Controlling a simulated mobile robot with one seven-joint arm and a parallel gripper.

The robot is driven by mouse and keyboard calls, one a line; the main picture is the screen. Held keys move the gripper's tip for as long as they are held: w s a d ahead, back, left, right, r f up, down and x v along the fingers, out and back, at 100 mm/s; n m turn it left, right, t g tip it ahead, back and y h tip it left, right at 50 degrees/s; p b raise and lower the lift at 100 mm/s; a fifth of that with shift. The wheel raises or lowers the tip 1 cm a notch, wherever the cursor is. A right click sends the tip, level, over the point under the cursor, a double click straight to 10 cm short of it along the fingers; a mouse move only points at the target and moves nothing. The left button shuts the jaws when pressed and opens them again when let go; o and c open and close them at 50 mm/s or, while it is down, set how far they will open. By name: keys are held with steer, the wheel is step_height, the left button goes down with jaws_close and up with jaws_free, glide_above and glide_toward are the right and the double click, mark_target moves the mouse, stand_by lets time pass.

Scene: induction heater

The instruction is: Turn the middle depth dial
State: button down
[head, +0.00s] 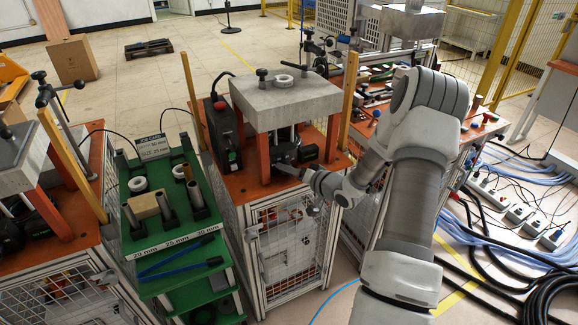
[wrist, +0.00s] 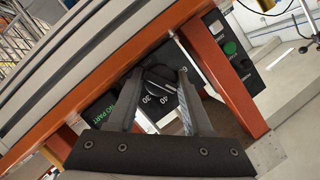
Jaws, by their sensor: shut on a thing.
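The middle station has a thick grey slab (head: 285,97) on orange posts, with a dark control box (head: 285,150) beneath it. The depth dial (wrist: 158,82), a dark round knob with white numbers around it, faces me in the wrist view. My gripper (wrist: 160,78) reaches in under the slab, with one finger on each side of the dial, and is shut on it. In the head view my gripper (head: 292,169) is at the front of the box, and the dial is too small and covered to make out. Green lettering "NO PART" (wrist: 127,106) shows left of the dial.
An orange post (wrist: 222,72) stands close right of my gripper, with a black button box (wrist: 238,58) beyond. A green cart (head: 170,235) with rings, cylinders and blue-handled tools stands left. Cables (head: 500,240) cover the floor at right.

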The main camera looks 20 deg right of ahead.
stand_by(0.3)
steer(key=shift+c, duration=1.8)
jaws_free()
steer(key=shift+f, duration=0.1)
steer(key=shift+d, duration=0.1)
